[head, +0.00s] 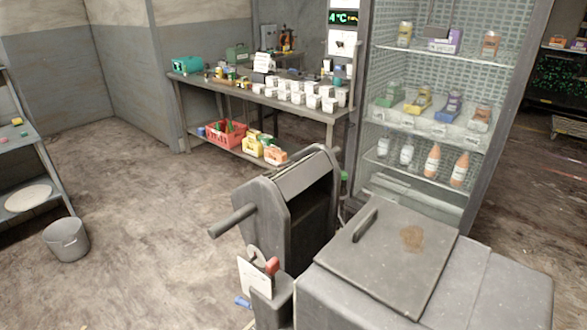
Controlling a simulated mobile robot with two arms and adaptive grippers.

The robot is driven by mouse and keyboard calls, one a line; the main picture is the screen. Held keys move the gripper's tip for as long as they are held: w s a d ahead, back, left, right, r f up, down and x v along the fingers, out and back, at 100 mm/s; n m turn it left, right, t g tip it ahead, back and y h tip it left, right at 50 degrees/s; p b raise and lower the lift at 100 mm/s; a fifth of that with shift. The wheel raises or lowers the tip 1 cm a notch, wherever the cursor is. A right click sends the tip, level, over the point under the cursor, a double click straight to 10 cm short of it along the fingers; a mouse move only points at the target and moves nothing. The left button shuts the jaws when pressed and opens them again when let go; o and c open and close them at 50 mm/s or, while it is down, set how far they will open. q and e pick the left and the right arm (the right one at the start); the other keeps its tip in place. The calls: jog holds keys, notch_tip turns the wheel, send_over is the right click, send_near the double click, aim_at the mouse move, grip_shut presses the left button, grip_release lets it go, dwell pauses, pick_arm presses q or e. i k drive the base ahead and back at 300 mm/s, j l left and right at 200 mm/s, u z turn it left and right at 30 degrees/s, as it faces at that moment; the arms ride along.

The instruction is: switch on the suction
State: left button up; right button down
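No suction is clearly labelled. A grey machine (268,215) with a dark open side and a sloped top stands in the middle. A round grey bar (232,220) sticks out of it to the left. In front of it is a small grey post (271,305) with a red-orange knob or lever (272,266) near its top. A white card (254,279) is beside the knob. I cannot tell whether this is the suction switch or what position it is in. Neither of my grippers is in view.
A grey chest with a handled lid (385,262) fills the lower right. A glass-fronted cabinet (430,112) with bottles stands behind it. A bench (190,85) with white tubs is at the back. A grey bucket (66,240) stands left. The floor (130,190) between is mostly clear.

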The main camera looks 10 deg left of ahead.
aim_at(270, 172)
jog(key=i+j+z, duration=0.2)
jog(key=j+z, duration=0.25)
jog(key=j, duration=0.35)
jog(key=j+z, duration=0.45)
jog(key=j, duration=0.3)
jog(key=j+z, duration=0.2)
jog(key=j, duration=2.6)
jog(key=k, duration=0.05)
